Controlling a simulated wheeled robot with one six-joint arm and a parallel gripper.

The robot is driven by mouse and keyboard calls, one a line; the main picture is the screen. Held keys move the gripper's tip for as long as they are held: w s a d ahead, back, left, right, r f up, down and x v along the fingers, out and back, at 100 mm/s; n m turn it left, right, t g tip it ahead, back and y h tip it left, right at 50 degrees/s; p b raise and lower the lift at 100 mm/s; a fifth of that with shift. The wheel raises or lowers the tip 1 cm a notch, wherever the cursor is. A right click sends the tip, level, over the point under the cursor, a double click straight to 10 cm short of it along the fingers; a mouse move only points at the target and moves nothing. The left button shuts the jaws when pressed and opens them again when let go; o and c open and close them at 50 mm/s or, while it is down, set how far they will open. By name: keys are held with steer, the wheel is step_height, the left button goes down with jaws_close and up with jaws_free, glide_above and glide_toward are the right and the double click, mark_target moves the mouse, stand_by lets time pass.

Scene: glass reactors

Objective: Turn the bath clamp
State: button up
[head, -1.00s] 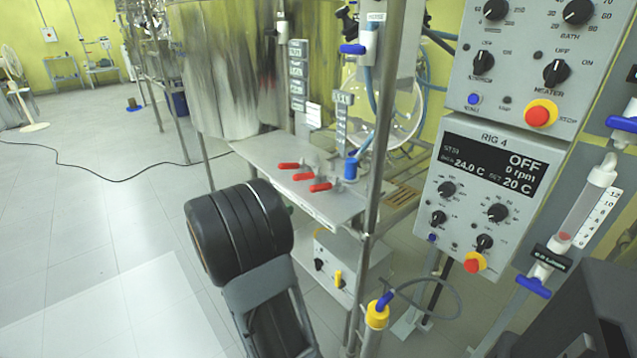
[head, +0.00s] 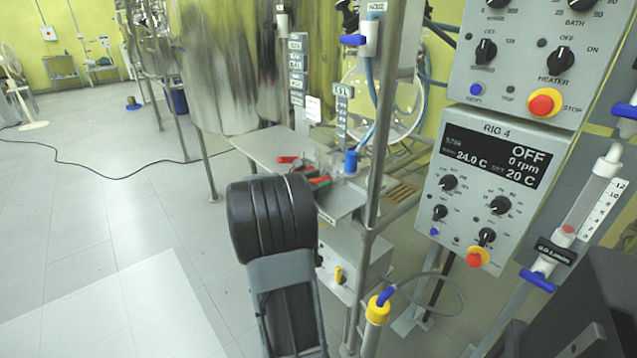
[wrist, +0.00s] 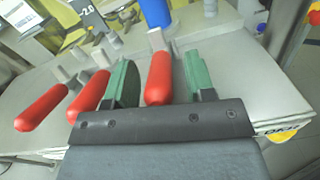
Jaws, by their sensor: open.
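Three red clamp handles stand in a row on a metal shelf (wrist: 262,88): a left one (wrist: 40,108), a middle one (wrist: 88,97) and a right one (wrist: 158,78). I cannot read which is the bath clamp. My gripper (wrist: 161,84) is open, with one green finger on each side of the right red handle. Gaps show between the fingers and that handle in the wrist view. In the head view the red handles (head: 288,159) are partly hidden behind my wrist, and the fingers are hard to make out.
A blue-capped fitting (head: 351,162) stands close behind the handles. Label plates (head: 297,75) rise at the shelf's back. A metal post (head: 378,140) stands right of the shelf, and the RIG 4 control box (head: 492,190) beyond it.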

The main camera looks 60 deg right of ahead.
steer(key=shift+c, duration=0.3)
jaws_close()
stand_by(0.3)
